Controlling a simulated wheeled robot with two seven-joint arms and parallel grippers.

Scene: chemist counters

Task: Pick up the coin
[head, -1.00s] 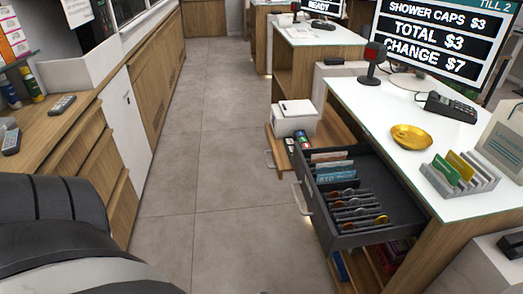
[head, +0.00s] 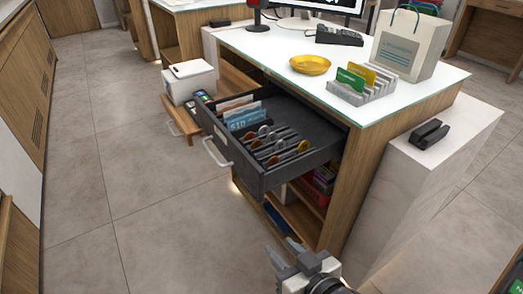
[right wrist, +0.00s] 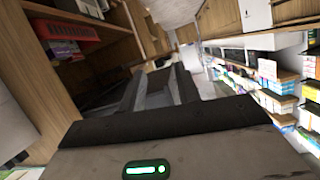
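Several coins stand in the slots of the open dark drawer (head: 253,176). A gold-coloured coin (head: 303,146) is at the right end, a copper-coloured one (head: 272,160) is nearer the front edge, and silver-coloured ones sit further back. Banknotes (head: 243,116) stand in the drawer's rear part. My right gripper (head: 285,252) is at the bottom of the head view, below and in front of the drawer, apart from the coins. Its two dark fingers show in the right wrist view (right wrist: 155,90) with an empty gap between them. No coin is visible there. My left gripper is out of view.
The drawer juts out from a white-topped counter (head: 285,50) bearing a gold dish (head: 310,64), a card rack (head: 362,86) and a paper bag (head: 408,45). A shelf with boxes (head: 320,185) is beneath. Floor (head: 150,215) left of the drawer is clear.

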